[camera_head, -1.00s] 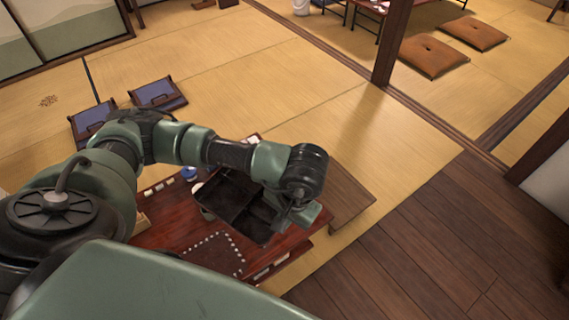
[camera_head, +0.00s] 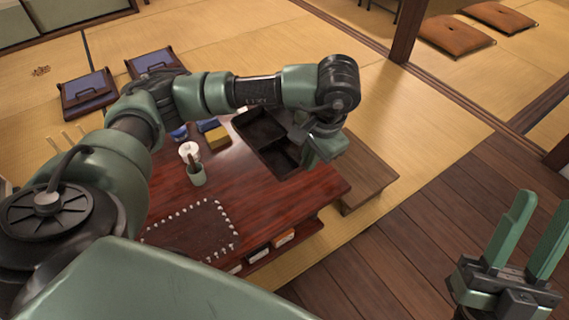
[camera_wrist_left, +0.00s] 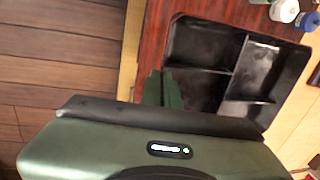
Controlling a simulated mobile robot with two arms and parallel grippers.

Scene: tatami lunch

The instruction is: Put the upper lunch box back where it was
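The upper lunch box (camera_head: 262,128) is a black, open, divided box at the far right part of the red-brown table (camera_head: 270,207). In the left wrist view the lunch box (camera_wrist_left: 203,42) shows its empty compartments. My left gripper (camera_head: 322,150) is at its near right side. In the wrist view its green fingers (camera_wrist_left: 162,90) are close together at the box's wall, pinching it. Whether the box rests on something or hangs just above it cannot be told. My right gripper (camera_head: 520,235) is open and empty, at lower right.
A white cup (camera_head: 189,151), a green holder (camera_head: 197,174) and a yellow box (camera_head: 217,137) stand left of the lunch box. A low wooden bench (camera_head: 365,175) is at right.

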